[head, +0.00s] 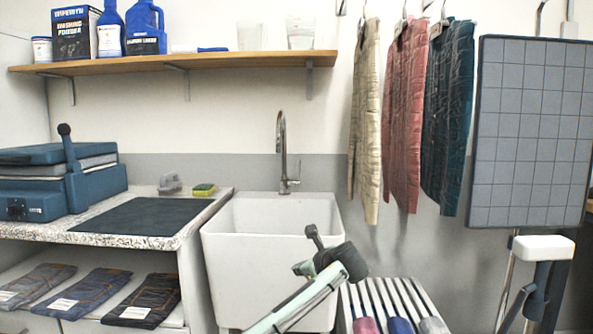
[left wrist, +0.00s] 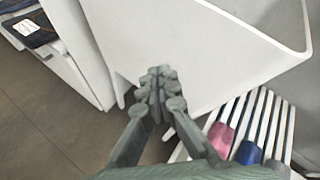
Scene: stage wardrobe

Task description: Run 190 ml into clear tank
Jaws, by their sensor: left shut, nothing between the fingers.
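Two clear containers stand on the wall shelf, a left one (head: 249,37) and a right one (head: 300,33). A small greyish, see-through piece (head: 171,183) sits on the counter left of the sink. I cannot tell which of these is the clear tank. The tap (head: 283,150) rises behind the white sink (head: 270,262); no water shows. My left gripper (left wrist: 158,86) is shut and empty, in front of the sink's front wall in the left wrist view. In the head view, my left arm reaches in low before the sink. I do not make out my right gripper.
A slatted rack (head: 385,300) with coloured pieces stands right of the sink. A blue press (head: 60,180) and a sponge (head: 204,189) are on the counter. Garments (head: 404,110) and a grid-patterned board (head: 530,130) hang at right. The sink's basin looks clear.

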